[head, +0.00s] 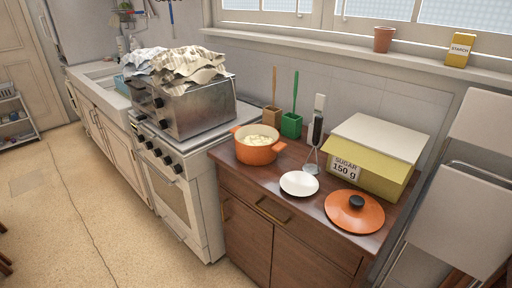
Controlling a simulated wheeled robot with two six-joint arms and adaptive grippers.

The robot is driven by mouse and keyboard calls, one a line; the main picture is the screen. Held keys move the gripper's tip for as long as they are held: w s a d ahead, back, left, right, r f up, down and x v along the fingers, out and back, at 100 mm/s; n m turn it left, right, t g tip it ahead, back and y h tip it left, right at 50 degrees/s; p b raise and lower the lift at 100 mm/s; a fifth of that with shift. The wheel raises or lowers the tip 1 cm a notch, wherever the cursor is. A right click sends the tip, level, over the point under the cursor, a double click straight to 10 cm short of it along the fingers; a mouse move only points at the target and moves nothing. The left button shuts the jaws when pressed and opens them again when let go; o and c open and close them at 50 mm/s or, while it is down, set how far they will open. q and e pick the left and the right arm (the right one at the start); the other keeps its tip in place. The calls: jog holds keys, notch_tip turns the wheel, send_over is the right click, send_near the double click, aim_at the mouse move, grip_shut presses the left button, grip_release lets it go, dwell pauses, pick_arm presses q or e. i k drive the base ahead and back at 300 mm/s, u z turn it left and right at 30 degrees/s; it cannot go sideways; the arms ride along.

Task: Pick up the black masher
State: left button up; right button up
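The black masher (317,131) stands upright on the brown dresser top, towards the back by the wall. Its black handle is in the upper part, and its metal lower end (311,166) is behind the white bowl. A pale piece (320,102) shows just above the handle; I cannot tell whether it belongs to the masher. Neither of my grippers is in view.
White panels (458,222) stand at the right.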

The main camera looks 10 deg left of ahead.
aim_at(315, 170)
jog(key=u, duration=0.55)
jog(key=k, duration=0.6)
jog(key=u, duration=1)
jog(key=i, duration=1.65)
jog(key=z, duration=0.7)
